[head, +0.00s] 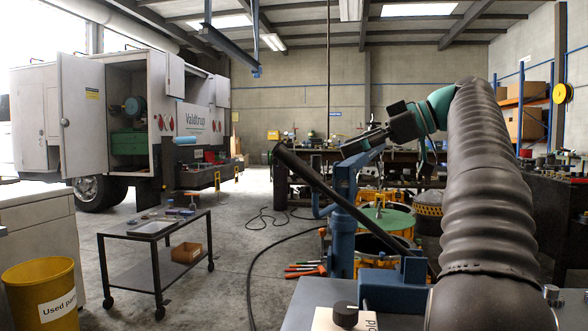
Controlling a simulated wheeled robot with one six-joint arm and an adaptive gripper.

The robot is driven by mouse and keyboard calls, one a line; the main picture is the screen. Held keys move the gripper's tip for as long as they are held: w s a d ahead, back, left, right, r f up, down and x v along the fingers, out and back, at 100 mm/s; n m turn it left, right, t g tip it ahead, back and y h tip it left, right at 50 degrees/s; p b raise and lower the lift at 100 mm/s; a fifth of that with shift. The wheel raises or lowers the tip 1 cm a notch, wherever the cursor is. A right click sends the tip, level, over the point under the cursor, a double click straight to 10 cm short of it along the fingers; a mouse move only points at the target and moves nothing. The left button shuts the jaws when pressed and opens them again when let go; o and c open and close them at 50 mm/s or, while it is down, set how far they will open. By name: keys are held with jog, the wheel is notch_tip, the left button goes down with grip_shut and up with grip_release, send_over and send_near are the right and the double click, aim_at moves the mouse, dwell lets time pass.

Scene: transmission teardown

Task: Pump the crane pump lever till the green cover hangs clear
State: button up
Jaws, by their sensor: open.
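The crane (343,215) is a blue post on a blue base, in the middle right of the head view. A long dark bar, which looks like the pump lever (325,188), slants from its upper left end down right across the post. The green cover (390,219) is a flat disc behind the post, above a yellow-framed dark opening; whether it touches anything below is unclear. My gripper (351,146) is open, beside the top of the crane post and right of the lever's upper end. It appears empty and apart from the lever, though its fingers are small and dark.
A dark wheeled cart (152,232) with small parts stands at left, near a yellow bin (42,292) labelled for used parts. Orange-handled tools (305,270) lie on the floor left of the crane. A white truck (120,115) stands behind. Floor between cart and crane has cables.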

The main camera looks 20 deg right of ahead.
aim_at(298, 175)
jog(key=b+x, duration=0.1)
jog(key=x, duration=1.2)
jog(key=shift+a+b, duration=0.15)
jog(key=shift+b, duration=0.25)
grip_shut()
